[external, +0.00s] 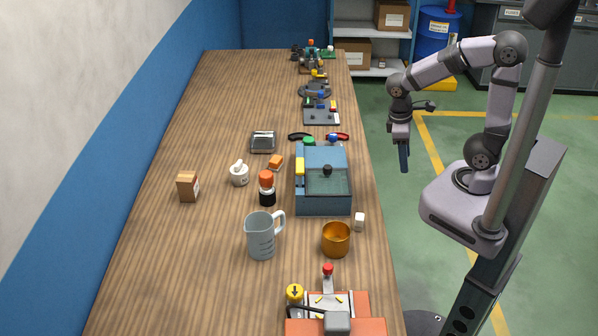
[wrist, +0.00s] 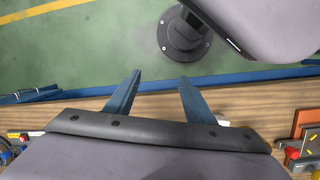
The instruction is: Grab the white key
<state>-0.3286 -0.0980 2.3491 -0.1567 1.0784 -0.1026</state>
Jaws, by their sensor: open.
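A small white block (external: 360,221) stands near the table's right edge, between the blue-grey box and the orange cup. It is the plainest small white piece in view; I cannot make out a key shape on it. My gripper (external: 404,168) hangs beyond the table's right edge, well apart from the block, with its fingers pointing down. In the wrist view my gripper (wrist: 159,80) shows two blue fingers spread apart with nothing between them. A small white patch (wrist: 222,123) shows beside the right finger in the wrist view, mostly hidden by the gripper body.
The blue-grey box (external: 323,197) with a dark knob and the orange cup (external: 336,240) flank the block. A measuring jug (external: 261,238) stands to the left. A red fixture (external: 369,326) is at the near end. The table's left side is largely clear.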

